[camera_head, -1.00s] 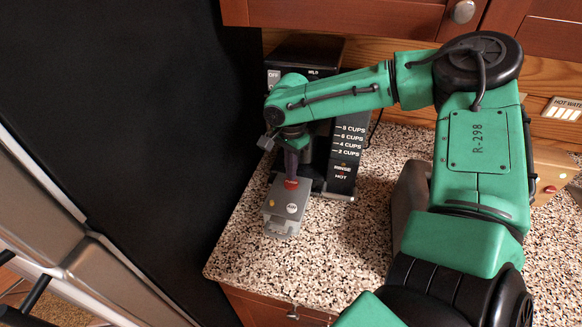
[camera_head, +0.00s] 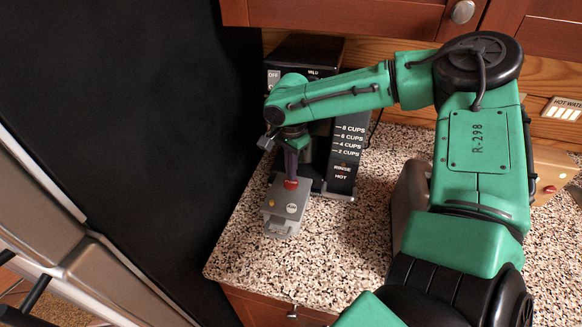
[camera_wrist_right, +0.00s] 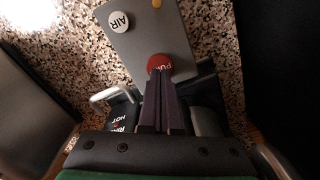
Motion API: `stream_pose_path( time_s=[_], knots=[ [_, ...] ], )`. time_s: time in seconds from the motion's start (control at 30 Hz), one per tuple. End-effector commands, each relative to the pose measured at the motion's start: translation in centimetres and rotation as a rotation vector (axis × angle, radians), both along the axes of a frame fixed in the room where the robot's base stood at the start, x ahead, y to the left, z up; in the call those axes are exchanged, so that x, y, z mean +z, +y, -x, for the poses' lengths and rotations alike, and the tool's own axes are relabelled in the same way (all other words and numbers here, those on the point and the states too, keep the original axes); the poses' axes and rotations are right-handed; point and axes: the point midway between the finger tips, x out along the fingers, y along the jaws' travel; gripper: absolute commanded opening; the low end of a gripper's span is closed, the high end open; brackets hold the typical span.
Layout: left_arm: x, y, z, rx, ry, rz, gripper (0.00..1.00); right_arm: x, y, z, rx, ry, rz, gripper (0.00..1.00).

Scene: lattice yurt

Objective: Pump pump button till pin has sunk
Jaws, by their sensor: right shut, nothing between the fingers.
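A small grey box (camera_head: 284,217) stands on the speckled counter. Its top carries a red pump button (camera_head: 291,184), a white button marked AIR (camera_wrist_right: 119,22) and a small yellow spot (camera_head: 271,203); I cannot tell whether that spot is the pin. My right gripper (camera_head: 291,177) is shut and empty, fingers pointing down at the red button. In the right wrist view its fingertips (camera_wrist_right: 160,80) meet the near edge of the red button (camera_wrist_right: 159,63) and cover part of its lettering. My left gripper is not seen.
A black coffee maker (camera_head: 345,152) stands close behind the box. A dark flat panel (camera_head: 130,120) rises to the left of the counter. Cabinets (camera_head: 350,16) hang above. The speckled counter (camera_head: 335,250) in front and to the right of the box is bare.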

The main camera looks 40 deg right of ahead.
Motion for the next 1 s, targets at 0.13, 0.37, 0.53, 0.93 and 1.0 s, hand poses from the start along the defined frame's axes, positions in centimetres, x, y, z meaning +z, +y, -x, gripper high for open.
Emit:
stream_pose_path(
  time_s=[0.13, 0.37, 0.53, 0.93, 1.0],
  knots=[
    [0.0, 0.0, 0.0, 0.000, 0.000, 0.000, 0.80, 0.0, 0.0, 0.0, 0.000, 0.000, 0.000, 0.00],
    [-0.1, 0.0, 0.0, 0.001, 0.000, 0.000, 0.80, -0.1, 0.0, 0.0, 0.000, 0.000, 0.000, 0.00],
    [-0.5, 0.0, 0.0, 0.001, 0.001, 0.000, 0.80, -0.7, 0.0, 0.0, 0.000, 0.000, 0.000, 0.00],
    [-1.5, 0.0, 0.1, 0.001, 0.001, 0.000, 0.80, -2.1, 0.0, 0.0, 0.000, 0.001, 0.000, 0.00],
    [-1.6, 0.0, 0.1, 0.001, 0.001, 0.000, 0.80, -2.4, 0.0, 0.0, 0.000, 0.001, 0.000, 0.00]
  ],
)
